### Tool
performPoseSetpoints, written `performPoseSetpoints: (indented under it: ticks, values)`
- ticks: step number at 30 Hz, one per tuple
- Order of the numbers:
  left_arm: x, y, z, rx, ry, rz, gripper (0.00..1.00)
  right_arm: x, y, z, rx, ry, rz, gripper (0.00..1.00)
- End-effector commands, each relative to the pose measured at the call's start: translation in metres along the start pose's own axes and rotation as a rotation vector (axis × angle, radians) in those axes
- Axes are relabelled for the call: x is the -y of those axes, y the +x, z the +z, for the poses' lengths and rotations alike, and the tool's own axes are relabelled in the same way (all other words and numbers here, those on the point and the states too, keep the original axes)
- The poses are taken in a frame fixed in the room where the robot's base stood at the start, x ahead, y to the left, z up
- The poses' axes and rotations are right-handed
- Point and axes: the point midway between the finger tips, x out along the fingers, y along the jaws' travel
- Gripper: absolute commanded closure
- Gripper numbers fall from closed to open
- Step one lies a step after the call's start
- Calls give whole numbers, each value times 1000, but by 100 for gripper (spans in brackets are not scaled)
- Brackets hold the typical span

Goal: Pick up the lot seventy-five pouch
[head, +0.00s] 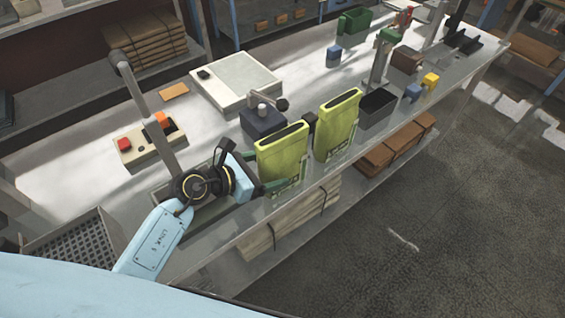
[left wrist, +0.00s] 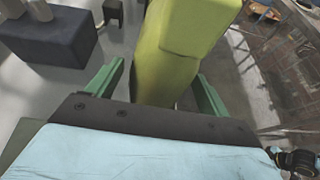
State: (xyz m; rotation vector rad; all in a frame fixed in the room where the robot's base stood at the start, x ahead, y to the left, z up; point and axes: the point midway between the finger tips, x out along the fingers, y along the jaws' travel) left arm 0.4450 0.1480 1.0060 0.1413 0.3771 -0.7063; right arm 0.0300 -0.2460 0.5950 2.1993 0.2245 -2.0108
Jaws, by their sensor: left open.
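Two yellow-green pouches stand upright along the bench's front edge, the left one (head: 281,158) nearer to me and the right one (head: 336,125) farther along. I cannot read a lot number on either. My left gripper (head: 268,174) is at the left pouch, low on its side. In the left wrist view its two green fingers (left wrist: 159,78) are apart, with a yellow-green pouch (left wrist: 185,45) between and beyond them. The jaws are open, and I see no clear grip. My right gripper is not in view.
A dark blue block with a handle (head: 263,122) stands behind the left pouch. A scale-like white plate (head: 236,80) and a button box (head: 148,142) lie farther back. A dark open bin (head: 377,108) stands right of the pouches. The floor in front is clear.

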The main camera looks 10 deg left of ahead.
Motion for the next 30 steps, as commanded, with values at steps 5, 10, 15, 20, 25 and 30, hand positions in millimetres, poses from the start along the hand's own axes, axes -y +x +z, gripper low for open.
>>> performPoseSetpoints:
  ticks: [5, 10, 15, 20, 25, 30]
  values:
    - [0, 17, 1, 2, -1, 1, 20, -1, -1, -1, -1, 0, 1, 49]
    - [0, 18, 1, 1, 0, 1, 20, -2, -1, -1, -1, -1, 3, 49]
    - [0, 18, 1, 1, 0, 1, 34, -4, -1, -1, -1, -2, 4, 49]
    - [0, 18, 1, 1, -1, 2, 55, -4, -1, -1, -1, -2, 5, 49]
    - [0, 17, 0, 1, -1, 2, 77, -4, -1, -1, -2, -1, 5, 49]
    - [0, 17, 2, 3, 0, 2, 77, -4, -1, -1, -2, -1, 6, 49]
